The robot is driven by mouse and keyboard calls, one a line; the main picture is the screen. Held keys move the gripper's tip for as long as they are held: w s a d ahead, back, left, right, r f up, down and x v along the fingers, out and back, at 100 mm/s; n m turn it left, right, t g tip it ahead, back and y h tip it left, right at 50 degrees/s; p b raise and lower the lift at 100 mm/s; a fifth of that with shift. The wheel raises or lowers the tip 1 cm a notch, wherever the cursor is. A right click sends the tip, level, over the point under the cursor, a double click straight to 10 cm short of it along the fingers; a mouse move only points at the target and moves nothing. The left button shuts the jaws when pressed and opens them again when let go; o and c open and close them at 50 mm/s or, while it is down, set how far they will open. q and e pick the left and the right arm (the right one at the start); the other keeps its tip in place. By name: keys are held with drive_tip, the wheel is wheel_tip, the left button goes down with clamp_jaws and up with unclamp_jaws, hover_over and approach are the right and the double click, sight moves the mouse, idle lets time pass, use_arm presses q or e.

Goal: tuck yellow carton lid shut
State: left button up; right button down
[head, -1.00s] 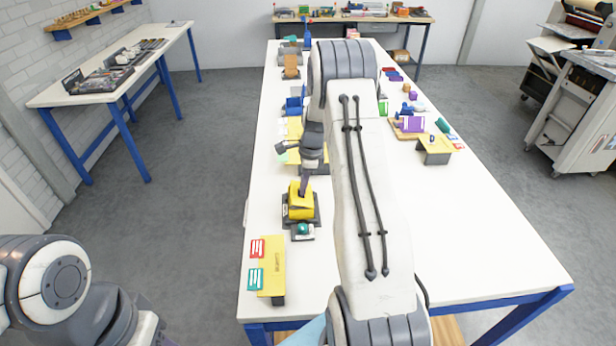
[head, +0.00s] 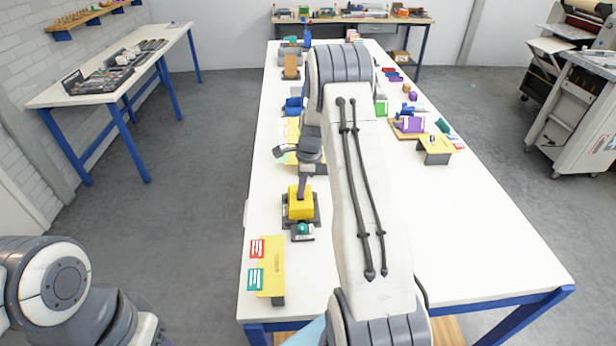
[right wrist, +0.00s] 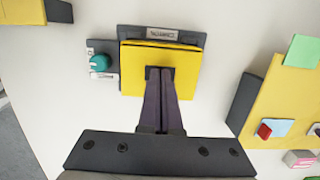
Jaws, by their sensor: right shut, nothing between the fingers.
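The yellow carton (head: 300,209) stands in a dark holder (head: 316,213) near the left edge of the long white table. In the right wrist view the carton's lid (right wrist: 185,63) lies nearly flat over the top, with a thin dark seam along its far edge. My right gripper (right wrist: 160,73) is shut and empty. Its fingertips are at the near-middle part of the lid, seemingly touching it, and hide a small patch. In the head view the right gripper (head: 301,190) comes down onto the carton from above. My left gripper is out of view.
A dark unit with a teal knob (right wrist: 98,60) sits beside the holder. A yellow stand with red and teal cards (head: 271,265) is nearer on the table. Another yellow stand (right wrist: 285,95) lies to the right in the wrist view. The table's right front is clear.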

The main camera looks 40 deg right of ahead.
wheel_tip(320, 180, up, 10)
drive_tip(key=p, duration=0.8)
idle(0.5)
idle(0.3)
